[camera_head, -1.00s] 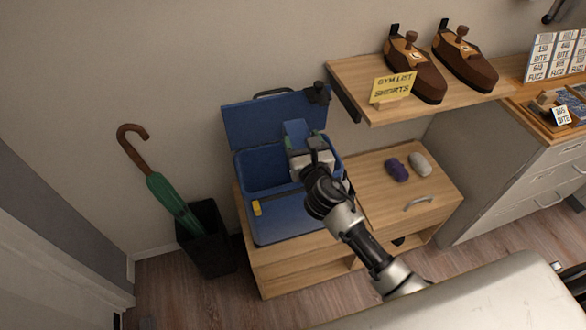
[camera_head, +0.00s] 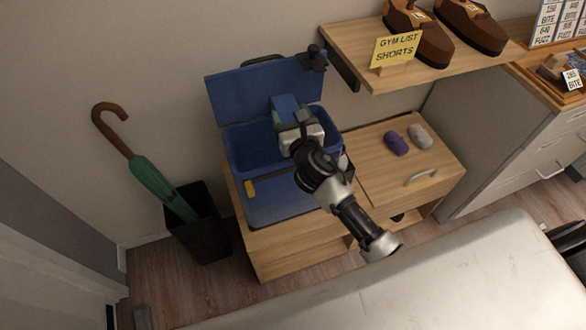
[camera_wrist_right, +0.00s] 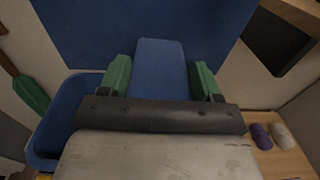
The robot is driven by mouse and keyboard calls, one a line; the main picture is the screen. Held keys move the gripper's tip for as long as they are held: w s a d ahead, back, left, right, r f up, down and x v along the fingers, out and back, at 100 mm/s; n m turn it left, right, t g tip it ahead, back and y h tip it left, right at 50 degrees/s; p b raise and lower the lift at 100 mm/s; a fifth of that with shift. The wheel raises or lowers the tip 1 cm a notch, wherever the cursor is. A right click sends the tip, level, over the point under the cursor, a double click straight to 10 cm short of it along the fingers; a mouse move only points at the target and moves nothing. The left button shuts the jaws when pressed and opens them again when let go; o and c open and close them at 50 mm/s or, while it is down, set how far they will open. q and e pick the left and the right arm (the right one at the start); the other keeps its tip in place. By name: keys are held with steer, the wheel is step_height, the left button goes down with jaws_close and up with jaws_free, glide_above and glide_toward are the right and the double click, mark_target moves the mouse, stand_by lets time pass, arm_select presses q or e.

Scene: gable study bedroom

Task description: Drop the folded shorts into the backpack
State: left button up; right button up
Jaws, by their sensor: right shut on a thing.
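The blue backpack (camera_head: 238,142) lies open on a low wooden cabinet, its flap raised against the wall. A yellow tab (camera_head: 250,188) shows on its front. My right gripper (camera_head: 287,112) is over the open compartment, near the flap. It is shut on a folded blue piece, the shorts (camera_head: 284,102). In the right wrist view the shorts (camera_wrist_right: 161,68) stand between the two green fingertips (camera_wrist_right: 160,80), with the blue flap behind. The backpack's rim (camera_wrist_right: 62,120) shows at the left there. How deep the shorts hang is hard to tell. My left gripper is out of view.
A purple bundle (camera_head: 396,143) and a grey one (camera_head: 420,136) lie on the cabinet top, right of the backpack. A shelf (camera_head: 350,50) above holds brown shoes and a yellow sign (camera_head: 396,50). A green umbrella (camera_head: 160,185) stands in a black bin (camera_head: 205,235) at left.

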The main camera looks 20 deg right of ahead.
steer(key=shift+f, duration=0.1)
steer(key=o, duration=1)
steer(key=s, duration=1.1)
steer(key=shift+b, duration=0.3)
steer(key=shift+w, duration=0.1)
steer(key=s+d+f+m+g, duration=0.1)
steer(key=s+f+m+g, duration=0.3)
steer(key=f, duration=0.7)
steer(key=s+d+f+m+g, duration=0.1)
steer(key=s+f+m+g, duration=0.1)
steer(key=f+m, duration=0.6)
steer(key=s+d+f+m+g, duration=0.2)
steer(key=s+f+m+g, duration=0.1)
steer(key=f, duration=1)
steer(key=s+f+m+g, duration=0.2)
steer(key=s+f+m, duration=0.3)
steer(key=s, duration=0.4)
steer(key=s+d+f+m+g+p, duration=0.1)
steer(key=s+f+m+g, duration=0.2)
steer(key=s+f+m, duration=0.3)
steer(key=s+d+f+m+g, duration=0.1)
steer(key=s+f+m+g, duration=0.2)
steer(key=s, duration=1.1)
steer(key=shift+s+d+f+m, duration=0.15)
steer(key=shift+f+m, duration=0.55)
steer(key=shift+m, duration=0.45)
steer(key=shift+s+d+f+m, duration=0.1)
steer(key=shift+f+m, duration=0.6)
steer(key=shift+m, duration=0.45)
